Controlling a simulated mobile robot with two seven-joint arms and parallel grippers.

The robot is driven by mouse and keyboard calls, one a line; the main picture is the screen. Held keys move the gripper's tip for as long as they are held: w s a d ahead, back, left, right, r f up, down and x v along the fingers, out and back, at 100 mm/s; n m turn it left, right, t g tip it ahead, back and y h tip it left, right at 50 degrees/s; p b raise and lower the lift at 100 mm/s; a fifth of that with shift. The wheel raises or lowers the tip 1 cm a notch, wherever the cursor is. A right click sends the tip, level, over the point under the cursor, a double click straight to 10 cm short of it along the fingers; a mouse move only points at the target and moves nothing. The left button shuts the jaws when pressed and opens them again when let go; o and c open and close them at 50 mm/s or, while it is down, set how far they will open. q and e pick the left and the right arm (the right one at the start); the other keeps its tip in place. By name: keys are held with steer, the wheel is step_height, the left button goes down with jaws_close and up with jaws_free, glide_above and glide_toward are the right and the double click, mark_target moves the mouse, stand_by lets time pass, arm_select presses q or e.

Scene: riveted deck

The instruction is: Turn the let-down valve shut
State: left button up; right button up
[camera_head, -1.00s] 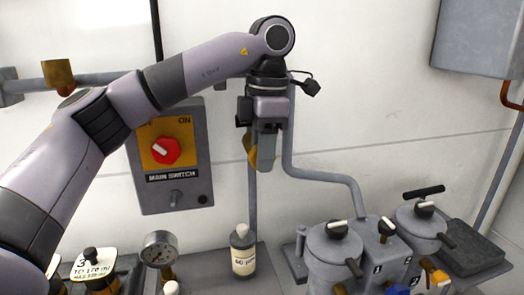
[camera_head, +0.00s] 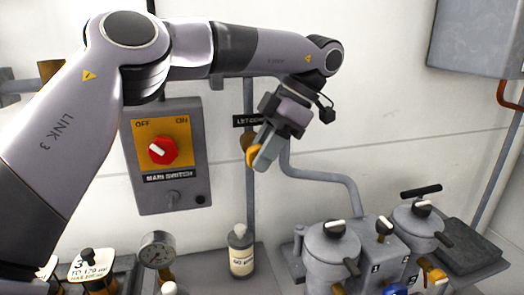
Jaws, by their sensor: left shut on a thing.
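The let-down valve sits on a vertical grey pipe in the middle of the camera_head view, below a dark label plate (camera_head: 249,120) that is partly covered. Its yellow handle (camera_head: 252,156) shows at the fingertips of my left gripper (camera_head: 262,158). The gripper is shut on this handle and tilted, with its fingers pointing down and left. The fingers and wrist hide part of the valve. My right gripper is not in view.
A main switch box (camera_head: 165,155) with a red knob is left of the valve. Below stand a pressure gauge (camera_head: 158,249) and a labelled bottle (camera_head: 241,250). Two grey pots (camera_head: 330,258) with levers are at lower right. A grey cabinet (camera_head: 476,38) hangs at upper right.

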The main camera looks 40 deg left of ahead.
arm_select(q)
steer(key=shift+y, duration=0.3)
stand_by(0.5)
steer(key=o, duration=1)
steer(key=shift+c, duration=0.2)
steer(key=shift+g, duration=0.3)
